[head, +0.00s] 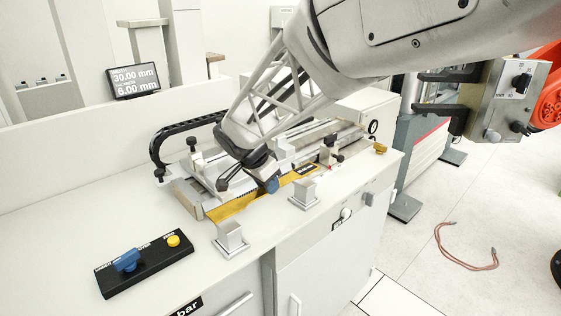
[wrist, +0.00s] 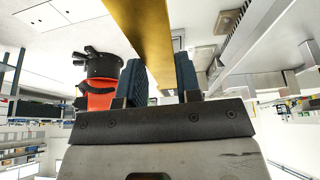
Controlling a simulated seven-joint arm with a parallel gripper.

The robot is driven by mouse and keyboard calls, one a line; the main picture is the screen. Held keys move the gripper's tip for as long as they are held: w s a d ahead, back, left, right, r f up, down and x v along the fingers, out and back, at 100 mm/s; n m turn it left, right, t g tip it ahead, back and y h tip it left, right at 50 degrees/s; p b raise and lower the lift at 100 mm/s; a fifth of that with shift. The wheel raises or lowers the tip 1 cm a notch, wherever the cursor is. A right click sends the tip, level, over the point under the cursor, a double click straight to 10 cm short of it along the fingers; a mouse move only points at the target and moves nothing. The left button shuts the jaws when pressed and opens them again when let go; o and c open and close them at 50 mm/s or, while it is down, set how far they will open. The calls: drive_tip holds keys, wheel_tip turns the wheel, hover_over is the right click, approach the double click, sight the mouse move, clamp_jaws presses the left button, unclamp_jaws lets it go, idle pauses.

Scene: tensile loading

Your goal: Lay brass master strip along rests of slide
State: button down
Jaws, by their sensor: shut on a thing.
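The brass master strip (head: 236,203) is a long, flat, gold-coloured bar. My gripper (head: 266,184) is shut on it near its middle and partly hides it in the head view. In the wrist view the brass strip (wrist: 143,32) runs up between the two dark blue finger pads of my gripper (wrist: 163,85). The slide (head: 187,199) is a grey metal assembly on the bench, just behind the strip. The strip runs roughly along the slide's front side; I cannot tell whether it touches the rests, which are hard to make out.
Two square metal posts (head: 231,238) (head: 304,193) stand in front of the strip. A black control box (head: 145,262) with blue and yellow knobs sits at the bench's front left. A black curved handle (head: 178,135) rises behind the slide. A small display (head: 134,80) stands at the back. The bench's left is clear.

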drive_tip(key=shift+f, duration=1.75)
drive_tip(key=shift+f, duration=0.1)
drive_tip(key=c, duration=0.8)
unclamp_jaws()
drive_tip(key=shift+f, duration=0.1)
drive_tip(key=v, duration=1.2)
drive_tip(key=shift+r, duration=0.2)
